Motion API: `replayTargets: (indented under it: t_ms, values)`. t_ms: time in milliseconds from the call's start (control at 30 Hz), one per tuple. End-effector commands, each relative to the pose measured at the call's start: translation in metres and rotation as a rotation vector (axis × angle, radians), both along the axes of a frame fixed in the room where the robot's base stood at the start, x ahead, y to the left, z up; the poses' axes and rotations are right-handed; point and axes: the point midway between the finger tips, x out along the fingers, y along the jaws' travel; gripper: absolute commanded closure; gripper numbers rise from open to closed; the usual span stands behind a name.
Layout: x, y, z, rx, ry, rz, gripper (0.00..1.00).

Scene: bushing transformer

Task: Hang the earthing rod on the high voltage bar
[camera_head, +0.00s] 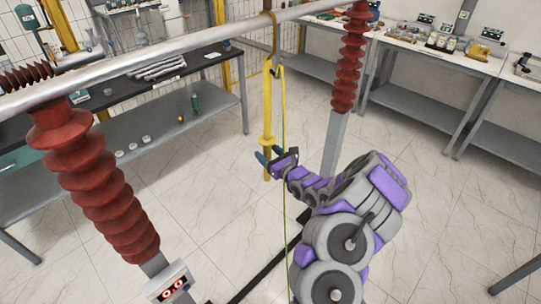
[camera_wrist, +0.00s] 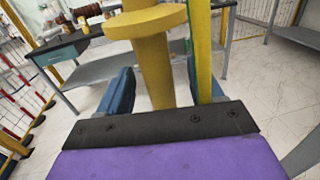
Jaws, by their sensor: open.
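The yellow earthing rod (camera_head: 267,110) hangs upright below the silver high voltage bar (camera_head: 180,55). Its brownish hook (camera_head: 275,35) is over the bar. A yellow-green cable (camera_head: 284,120) runs from near the rod's top down to the floor area. My gripper (camera_head: 270,156) is at the rod's lower part, under its collar. In the wrist view the rod (camera_wrist: 155,70) stands between the blue fingers of my gripper (camera_wrist: 158,88), with a gap visible beside the left finger. The gripper is open. The cable (camera_wrist: 204,50) passes by the right finger.
Red ribbed insulators (camera_head: 95,180) and (camera_head: 348,60) hold the bar at left and right. A dark workbench (camera_head: 110,95) stands behind, and white tables (camera_head: 440,55) with equipment stand at back right. The tiled floor (camera_head: 430,210) at right is clear.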

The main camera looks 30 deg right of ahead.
Motion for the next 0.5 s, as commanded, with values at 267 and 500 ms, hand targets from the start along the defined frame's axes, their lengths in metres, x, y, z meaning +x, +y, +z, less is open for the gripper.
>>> replayTargets:
  t_ms: [267, 500]
  values:
    - [-0.027, -0.008, 0.001, 0.004, 0.000, -0.005, 0.34]
    - [-0.069, -0.017, 0.000, 0.003, 0.004, -0.005, 0.34]
